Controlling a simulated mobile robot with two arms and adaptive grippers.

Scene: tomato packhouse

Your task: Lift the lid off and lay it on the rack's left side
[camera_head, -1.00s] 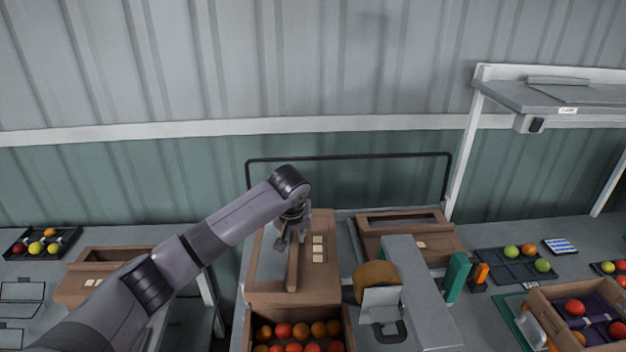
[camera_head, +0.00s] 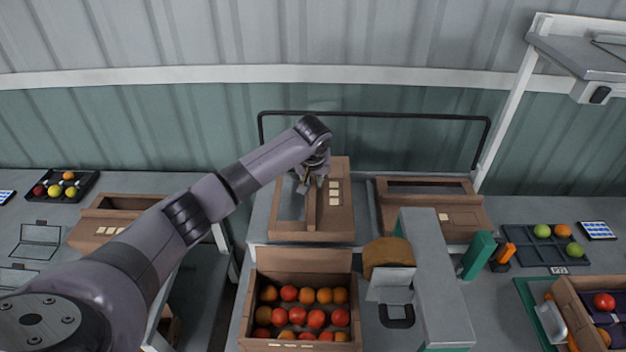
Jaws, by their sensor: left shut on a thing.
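The brown lid (camera_head: 337,222), with a window, a raised handle bar and several pale labels, is over the left side of the grey rack (camera_head: 259,217). My left gripper (camera_head: 309,186) is shut on the lid's handle bar. I cannot tell whether the lid touches the rack top or hangs just above it. In front of it, the brown crate (camera_head: 304,261) stands open with red and orange tomatoes inside. My right gripper is out of view.
A similar brown lid (camera_head: 466,229) occupies the rack's right side. A black rail (camera_head: 375,114) runs along the back. A grey machine with a brown roller (camera_head: 388,252) stands right of the crate. A black tray (camera_head: 518,243) of fruit lies farther right.

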